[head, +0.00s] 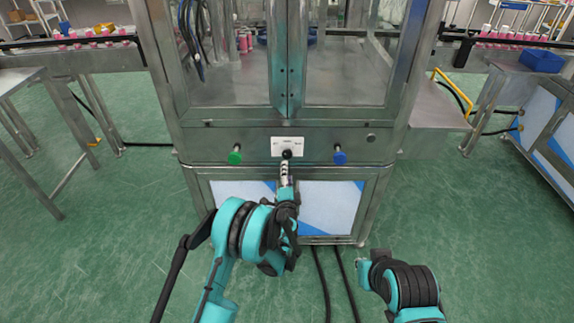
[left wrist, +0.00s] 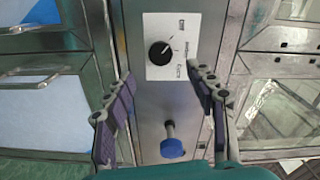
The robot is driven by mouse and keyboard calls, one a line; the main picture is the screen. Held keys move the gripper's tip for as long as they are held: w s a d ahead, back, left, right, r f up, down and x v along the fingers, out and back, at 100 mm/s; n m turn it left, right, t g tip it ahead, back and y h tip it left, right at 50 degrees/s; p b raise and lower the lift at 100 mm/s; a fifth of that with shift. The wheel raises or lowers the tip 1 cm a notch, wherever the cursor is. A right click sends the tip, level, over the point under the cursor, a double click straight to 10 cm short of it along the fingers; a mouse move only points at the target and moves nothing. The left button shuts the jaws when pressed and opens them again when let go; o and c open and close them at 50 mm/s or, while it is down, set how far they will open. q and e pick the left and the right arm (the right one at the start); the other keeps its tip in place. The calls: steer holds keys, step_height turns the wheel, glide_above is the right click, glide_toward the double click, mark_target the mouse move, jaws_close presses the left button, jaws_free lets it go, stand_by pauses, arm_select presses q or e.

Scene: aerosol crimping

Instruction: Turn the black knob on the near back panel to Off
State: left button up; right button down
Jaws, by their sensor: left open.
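The black knob (head: 287,153) sits on a white label plate (head: 277,146) in the middle of the machine's steel panel. In the left wrist view the knob (left wrist: 160,52) is round with a light pointer mark toward the upper right; the label words are too small to read surely. My left gripper (head: 286,168) is just below and in front of the knob. In the left wrist view its two fingers (left wrist: 162,78) are spread wide, with the knob beyond the gap and nothing between them. My right gripper (head: 363,266) is low at the right, away from the panel; its jaws are unclear.
A green button (head: 235,156) stands left of the plate and a blue button (head: 339,156) right of it; the blue one also shows in the left wrist view (left wrist: 172,147). Glass doors (head: 345,70) are above. Black cables (head: 321,280) run on the green floor.

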arm_select(q)
steer(key=shift+s, duration=1.65)
steer(key=s+a+r+n+g+y, duration=0.45)
steer(key=a+r+n, duration=0.25)
steer(key=a+r, duration=0.6)
steer(key=s+a+r+n+g, duration=0.3)
steer(key=s+a+n, duration=0.3)
steer(key=s, duration=0.7)
steer(key=s+f+n+g+h, duration=0.1)
steer(key=s+f+h, duration=0.1)
steer(key=s, duration=0.8)
steer(key=s+d+f+n+g+h, duration=0.1)
steer(key=s+f+g+h, duration=0.1)
steer(key=s, duration=0.9)
steer(key=shift+n, duration=0.3)
